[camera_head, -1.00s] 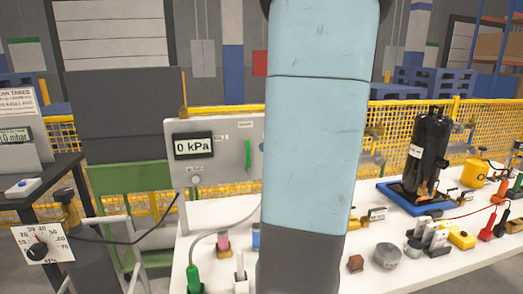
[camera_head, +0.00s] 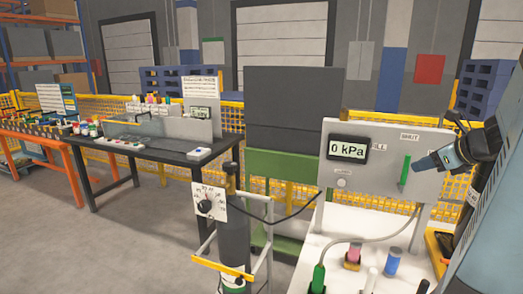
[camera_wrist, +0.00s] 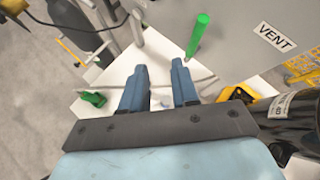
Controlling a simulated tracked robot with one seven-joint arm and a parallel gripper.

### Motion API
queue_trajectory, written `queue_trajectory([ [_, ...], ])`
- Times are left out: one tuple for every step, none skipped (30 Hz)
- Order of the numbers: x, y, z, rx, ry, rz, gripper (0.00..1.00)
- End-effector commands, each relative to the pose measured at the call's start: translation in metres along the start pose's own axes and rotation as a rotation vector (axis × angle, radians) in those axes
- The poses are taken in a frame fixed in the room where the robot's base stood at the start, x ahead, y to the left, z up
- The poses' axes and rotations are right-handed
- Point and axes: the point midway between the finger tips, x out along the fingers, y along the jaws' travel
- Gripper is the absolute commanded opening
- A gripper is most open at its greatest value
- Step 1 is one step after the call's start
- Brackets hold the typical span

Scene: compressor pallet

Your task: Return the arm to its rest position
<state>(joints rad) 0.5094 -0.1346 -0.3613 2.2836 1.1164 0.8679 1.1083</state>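My gripper (camera_head: 428,164) is at the right of the head view, in front of the grey gauge panel (camera_head: 378,187) and near its green lever (camera_head: 405,171). Whether it touches the panel cannot be told. In the wrist view my gripper (camera_wrist: 159,75) has its two blue fingers apart with nothing between them. A white tabletop (camera_wrist: 118,72) lies beyond the fingers, and the green lever (camera_wrist: 199,33) stands just past the right finger. My light blue arm fills the lower right of the head view.
A black vessel (camera_wrist: 293,118) shows right in the wrist view. The floor at left is clear.

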Motion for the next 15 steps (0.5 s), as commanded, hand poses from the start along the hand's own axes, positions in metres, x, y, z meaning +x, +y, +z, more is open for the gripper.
queue_trajectory([
  [0.001, 0.024, 0.012, -0.124, 0.008, 0.043, 0.29],
  [0.001, 0.038, 0.017, -0.210, 0.017, 0.070, 0.29],
  [0.002, 0.059, 0.024, -0.333, 0.028, 0.109, 0.29],
  [0.001, 0.074, 0.027, -0.425, 0.036, 0.137, 0.29],
  [0.000, 0.088, 0.031, -0.519, 0.043, 0.164, 0.29],
  [-0.002, 0.107, 0.034, -0.645, 0.050, 0.200, 0.29],
  [-0.003, 0.120, 0.036, -0.737, 0.056, 0.226, 0.29],
  [-0.005, 0.134, 0.037, -0.832, 0.061, 0.252, 0.29],
  [-0.008, 0.151, 0.038, -0.957, 0.065, 0.284, 0.29],
  [-0.011, 0.163, 0.039, -1.052, 0.069, 0.307, 0.29],
  [-0.014, 0.175, 0.038, -1.147, 0.072, 0.331, 0.29],
  [-0.018, 0.190, 0.038, -1.273, 0.075, 0.361, 0.29],
  [-0.022, 0.200, 0.037, -1.368, 0.079, 0.382, 0.29],
  [-0.025, 0.210, 0.035, -1.464, 0.081, 0.402, 0.29],
  [-0.030, 0.222, 0.033, -1.590, 0.084, 0.429, 0.29],
])
